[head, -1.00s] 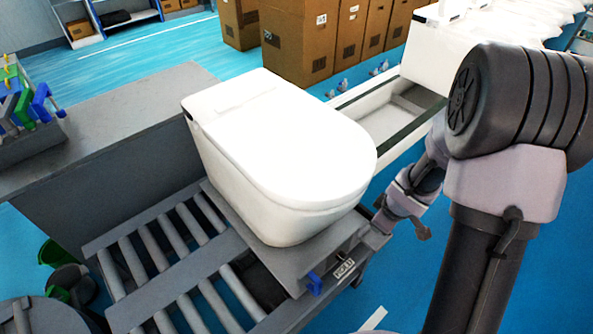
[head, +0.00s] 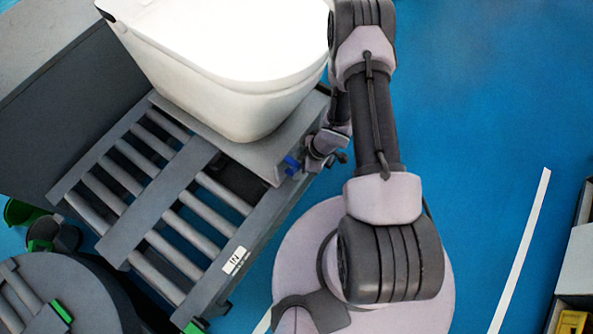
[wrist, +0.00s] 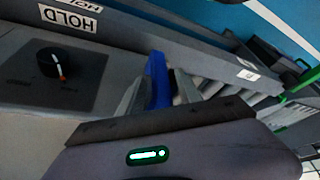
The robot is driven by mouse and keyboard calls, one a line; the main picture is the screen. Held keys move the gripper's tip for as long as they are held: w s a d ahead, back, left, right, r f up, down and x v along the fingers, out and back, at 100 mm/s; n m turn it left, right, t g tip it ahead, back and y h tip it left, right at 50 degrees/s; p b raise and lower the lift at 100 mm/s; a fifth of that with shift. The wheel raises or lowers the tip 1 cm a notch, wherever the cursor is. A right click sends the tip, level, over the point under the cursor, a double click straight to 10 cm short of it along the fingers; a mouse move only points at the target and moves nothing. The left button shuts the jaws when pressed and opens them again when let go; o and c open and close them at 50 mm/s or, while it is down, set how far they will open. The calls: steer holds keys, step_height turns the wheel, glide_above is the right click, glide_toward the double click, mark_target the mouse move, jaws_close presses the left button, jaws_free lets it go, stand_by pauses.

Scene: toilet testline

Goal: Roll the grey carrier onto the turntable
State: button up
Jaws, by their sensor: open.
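The grey carrier (head: 222,143) is a flat plate bearing a white toilet (head: 225,60), on the roller conveyor in the head view. A blue tab (head: 291,164) sticks up at its front edge; it also shows in the wrist view (wrist: 157,80). My gripper (wrist: 158,92) is open, with one finger on each side of the blue tab; contact cannot be told. In the head view my gripper (head: 307,160) is beside the carrier's right corner. The round grey turntable (head: 75,285) with rollers and green parts is at lower left, partly cut off.
Bare conveyor rollers (head: 180,250) lie between the carrier and the turntable, with an IN label (head: 235,260) on the side rail. The wrist view shows a HOLD label (wrist: 68,18) and a black knob (wrist: 58,63).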

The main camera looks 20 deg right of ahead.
steer(key=shift+x, duration=1)
jaws_close()
steer(key=shift+r, duration=0.1)
stand_by(0.6)
